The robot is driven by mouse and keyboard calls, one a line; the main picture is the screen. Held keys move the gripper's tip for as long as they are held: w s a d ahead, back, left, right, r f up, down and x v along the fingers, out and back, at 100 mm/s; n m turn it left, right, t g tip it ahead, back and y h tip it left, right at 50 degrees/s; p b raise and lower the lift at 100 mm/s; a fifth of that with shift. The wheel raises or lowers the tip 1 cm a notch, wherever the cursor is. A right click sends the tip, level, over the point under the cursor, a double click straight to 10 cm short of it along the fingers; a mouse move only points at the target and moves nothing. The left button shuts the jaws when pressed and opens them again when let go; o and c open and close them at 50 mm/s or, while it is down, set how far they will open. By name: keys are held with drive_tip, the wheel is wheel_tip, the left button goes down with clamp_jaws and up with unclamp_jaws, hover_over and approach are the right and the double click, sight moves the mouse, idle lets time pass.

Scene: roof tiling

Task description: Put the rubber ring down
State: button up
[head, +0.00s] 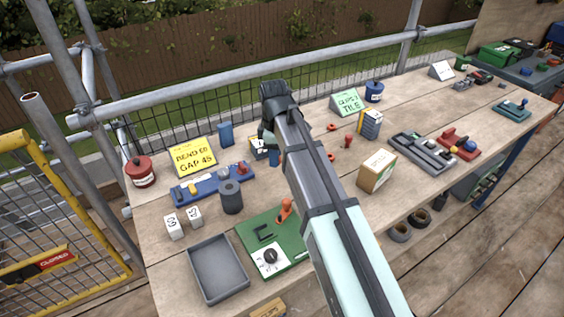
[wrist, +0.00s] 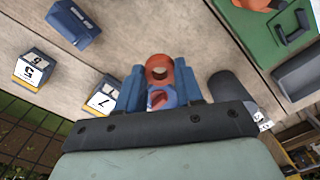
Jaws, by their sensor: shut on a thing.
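An orange-red rubber ring (wrist: 159,59) is between the blue fingers of my gripper (wrist: 160,84) in the wrist view, which are shut on it. The ring's opening shows, with blue and red parts visible just below it. In the head view my gripper (head: 271,155) is over the back middle of the bench, largely covered by my own arm, and the held ring cannot be made out there. The wrist view does not show clearly whether the ring touches anything beneath it.
A dark cylinder (head: 231,197), a blue rack (head: 212,184), a green board (head: 262,245) and a grey tray (head: 217,268) stand left on the wooden bench. White numbered blocks (head: 173,226) are nearby. A cardboard box (head: 377,171) and small red pieces (head: 348,141) lie right of my arm.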

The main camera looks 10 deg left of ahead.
drive_tip(key=shift+r, duration=0.45)
drive_tip(key=w+d+r+m, duration=0.2)
drive_tip(key=w+d, duration=0.2)
drive_tip(key=d, duration=0.5)
drive_tip(key=w+d+r+m, duration=0.15)
drive_tip(key=w+d, duration=0.25)
drive_tip(key=d, duration=0.4)
wheel_tip(320, 180, up, 6)
drive_tip(key=n, duration=0.6)
hover_over(380, 160)
drive_tip(key=shift+f, duration=4.85)
drive_tip(key=shift+f, duration=0.1)
drive_tip(key=o, duration=1)
